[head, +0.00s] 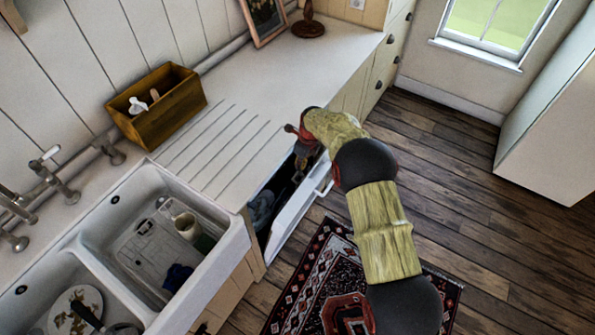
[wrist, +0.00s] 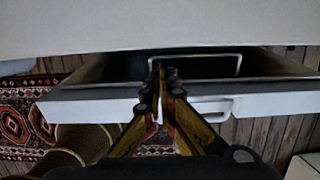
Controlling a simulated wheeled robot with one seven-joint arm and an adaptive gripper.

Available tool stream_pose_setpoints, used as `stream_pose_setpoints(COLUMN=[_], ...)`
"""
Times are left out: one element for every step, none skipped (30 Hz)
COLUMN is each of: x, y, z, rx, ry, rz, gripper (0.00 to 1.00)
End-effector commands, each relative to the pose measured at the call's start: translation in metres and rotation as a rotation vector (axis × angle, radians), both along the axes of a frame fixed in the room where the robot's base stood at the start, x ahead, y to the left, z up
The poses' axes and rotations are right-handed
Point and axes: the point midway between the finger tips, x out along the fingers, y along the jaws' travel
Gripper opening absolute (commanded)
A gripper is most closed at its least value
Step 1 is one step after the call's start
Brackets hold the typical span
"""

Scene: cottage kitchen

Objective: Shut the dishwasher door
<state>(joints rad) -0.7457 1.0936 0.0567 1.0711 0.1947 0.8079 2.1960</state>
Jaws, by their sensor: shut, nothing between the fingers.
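The white dishwasher door (head: 290,218) stands partly open, tilted out from under the counter, with a dark gap behind its top edge. Its handle (head: 325,187) is on the outer face. In the wrist view the door (wrist: 85,106) crosses the middle, and the handle (wrist: 212,108) shows just right of my fingers. My gripper (head: 298,176) is shut and empty, over the dark gap between counter and door. In the wrist view its fingertips (wrist: 160,72) reach past the door's top edge; I cannot tell whether they touch it. A rack shows dimly inside.
The counter (head: 235,105) overhangs the opening closely. A double sink (head: 88,248) with dishes is at the lower left, and a wooden box (head: 165,110) stands on the counter. A patterned rug (head: 310,275) lies before the door. The wooden floor (head: 450,165) at right is clear.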

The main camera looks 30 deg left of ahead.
Motion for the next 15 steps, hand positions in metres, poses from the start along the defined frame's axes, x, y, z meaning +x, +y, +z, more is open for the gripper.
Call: stream_pose_setpoints(x=[0.000,0.000,0.000,0.000,0.000,0.000,0.000,0.000,0.000,0.002,0.005,0.012,0.020,0.029,0.042], y=[-0.002,-0.003,-0.004,-0.005,-0.005,-0.006,-0.006,-0.007,-0.008,-0.010,-0.012,-0.018,-0.023,-0.030,-0.044], z=[0.011,0.015,0.021,0.025,0.029,0.033,0.035,0.037,0.040,0.040,0.039,0.039,0.043,0.046,0.050], rx=[0.001,0.001,0.000,0.000,0.000,0.000,0.000,0.000,0.000,0.000,0.000,0.003,0.009,0.015,0.020], ry=[-0.002,-0.001,0.000,0.000,0.000,0.000,0.000,0.000,0.000,0.000,0.000,-0.004,-0.010,-0.016,-0.024], rz=[0.000,0.000,0.000,0.000,0.000,0.000,0.000,0.000,-0.001,-0.003,-0.008,-0.019,-0.030,-0.045,-0.068], gripper=[0.00,0.00,0.00,0.00,0.00,0.00,0.00,0.00,0.00,0.00,0.00,0.00,0.00,0.00,0.00])
